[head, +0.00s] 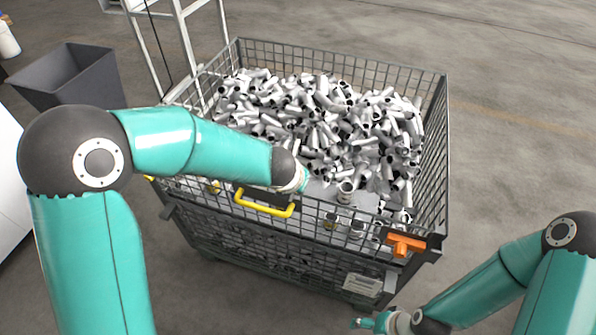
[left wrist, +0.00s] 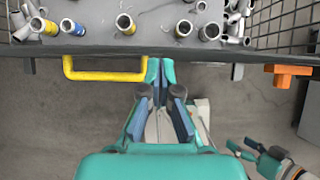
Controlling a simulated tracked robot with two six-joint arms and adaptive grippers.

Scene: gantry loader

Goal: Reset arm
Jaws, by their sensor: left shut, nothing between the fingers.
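My left arm (head: 210,145) reaches from the left to the near side of the wire-mesh crate (head: 442,165). In the head view its wrist hides most of the gripper. In the left wrist view my left gripper (left wrist: 160,70) is shut and empty, its tips close together by the crate's front edge, just right of the yellow handle (left wrist: 105,75). My right gripper (head: 360,323) is low, in front of the crate near the bottom edge. It also shows in the left wrist view (left wrist: 238,147), where its fingers look apart with nothing between them.
Grey metal pipe pieces (head: 320,110) fill the crate's back. Several stand upright near the front, some with coloured bands. An orange latch (head: 405,244) sits at the front right corner. A grey bin (head: 75,75) and a white frame (head: 185,40) stand left. Floor is clear at right.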

